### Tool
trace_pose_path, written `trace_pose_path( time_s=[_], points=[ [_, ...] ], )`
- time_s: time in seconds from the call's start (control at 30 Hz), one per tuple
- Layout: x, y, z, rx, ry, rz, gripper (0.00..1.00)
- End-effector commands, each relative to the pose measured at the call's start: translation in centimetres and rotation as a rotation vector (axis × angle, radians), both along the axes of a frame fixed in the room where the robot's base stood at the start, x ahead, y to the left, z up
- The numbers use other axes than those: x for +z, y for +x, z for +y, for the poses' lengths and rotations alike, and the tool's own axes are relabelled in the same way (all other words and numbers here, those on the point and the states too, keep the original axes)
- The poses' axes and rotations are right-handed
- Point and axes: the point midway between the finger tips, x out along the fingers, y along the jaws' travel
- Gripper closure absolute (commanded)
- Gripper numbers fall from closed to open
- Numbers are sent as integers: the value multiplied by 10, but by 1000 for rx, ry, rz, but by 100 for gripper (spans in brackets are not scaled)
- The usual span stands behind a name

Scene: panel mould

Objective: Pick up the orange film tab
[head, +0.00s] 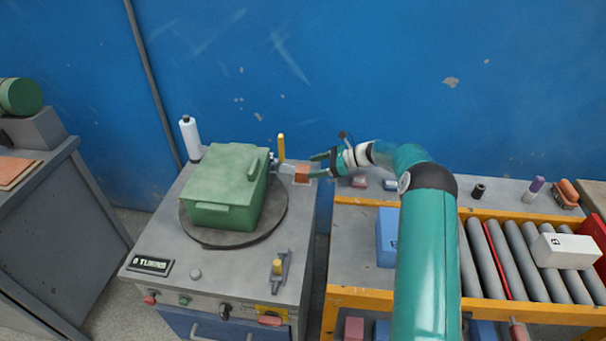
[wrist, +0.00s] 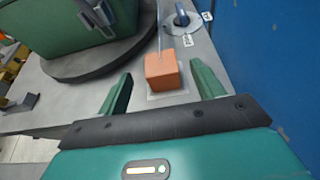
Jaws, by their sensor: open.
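The orange film tab (head: 301,174) is a small block at the right rear of the grey machine top. In the wrist view the orange tab (wrist: 162,72) sits on a pale square patch, with a thin pale strand running up from it. My gripper (head: 317,165) reaches in from the right and is open. In the wrist view its two green fingers (wrist: 161,80) stand to the left and right of the tab, with visible gaps. The tab's underside is hidden.
A green lidded box (head: 228,185) stands on a dark round turntable (head: 262,234) left of the tab. A yellow post (head: 281,146) rises just behind it, and a white bottle (head: 190,138) stands at the back left. A roller conveyor (head: 508,262) is at right; the blue wall (head: 330,60) is behind.

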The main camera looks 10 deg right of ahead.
Motion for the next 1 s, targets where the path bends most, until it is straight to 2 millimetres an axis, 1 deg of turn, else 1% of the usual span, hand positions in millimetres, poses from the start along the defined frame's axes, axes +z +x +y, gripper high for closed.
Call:
trace_pose_path(
  time_s=[0.2,0.3,0.57,0.6,0.67,0.8,0.83,1.0],
  points=[
    [-14,9,26,1,1,2,33],
    [-19,13,37,0,0,1,33],
    [-20,14,39,-1,0,1,33],
    [-20,14,39,-1,0,1,41],
    [-20,14,39,-1,0,1,52],
    [-20,14,40,-1,0,1,80],
    [-20,14,40,-1,0,1,82],
    [-20,14,40,-1,0,1,82]
  ],
)
